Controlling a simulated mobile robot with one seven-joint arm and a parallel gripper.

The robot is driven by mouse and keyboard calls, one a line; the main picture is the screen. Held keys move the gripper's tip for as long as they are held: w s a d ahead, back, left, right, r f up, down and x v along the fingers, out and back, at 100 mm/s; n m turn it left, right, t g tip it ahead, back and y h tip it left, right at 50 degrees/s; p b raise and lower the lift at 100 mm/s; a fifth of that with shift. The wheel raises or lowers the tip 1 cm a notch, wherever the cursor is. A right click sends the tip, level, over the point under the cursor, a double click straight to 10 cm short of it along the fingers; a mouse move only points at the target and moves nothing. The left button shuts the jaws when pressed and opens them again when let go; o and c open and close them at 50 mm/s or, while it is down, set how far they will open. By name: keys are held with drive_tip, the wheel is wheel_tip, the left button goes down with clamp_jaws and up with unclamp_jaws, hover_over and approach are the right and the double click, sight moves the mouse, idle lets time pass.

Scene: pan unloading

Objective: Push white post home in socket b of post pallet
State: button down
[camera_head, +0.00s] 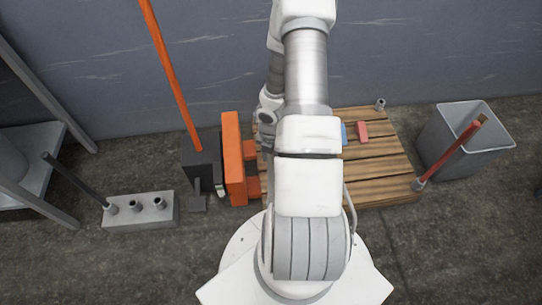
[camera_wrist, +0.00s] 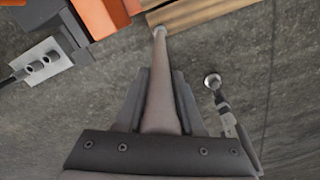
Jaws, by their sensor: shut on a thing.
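The white post (camera_wrist: 161,80) shows in the wrist view as a long pale rod. My gripper (camera_wrist: 160,105) is shut around it, with a jaw on each side. The post's far end meets a grey socket ring (camera_wrist: 159,31) at the near left corner of the wooden post pallet (camera_wrist: 205,14). How deep the end sits is not clear. In the head view the pallet (camera_head: 385,170) stands behind my arm, which hides the white post, my gripper and that corner. No socket letters are readable.
A red post (camera_head: 450,150) leans from the pallet's near right corner; the far right socket (camera_head: 380,104) is empty. Blue and red blocks lie on the pallet. A grey bin (camera_head: 465,140) stands right, an orange pallet truck (camera_head: 233,155) left, and a grey rack (camera_head: 145,213) with a dark post farther left.

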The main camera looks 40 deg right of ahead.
drive_tip(key=shift+f+b, duration=0.6)
drive_tip(key=shift+f, duration=0.2)
idle(0.4)
drive_tip(key=shift+c, duration=2.2)
unclamp_jaws()
wheel_tip(320, 180, up, 18)
drive_tip(key=p, duration=0.9)
drive_tip(key=shift+f, duration=0.25)
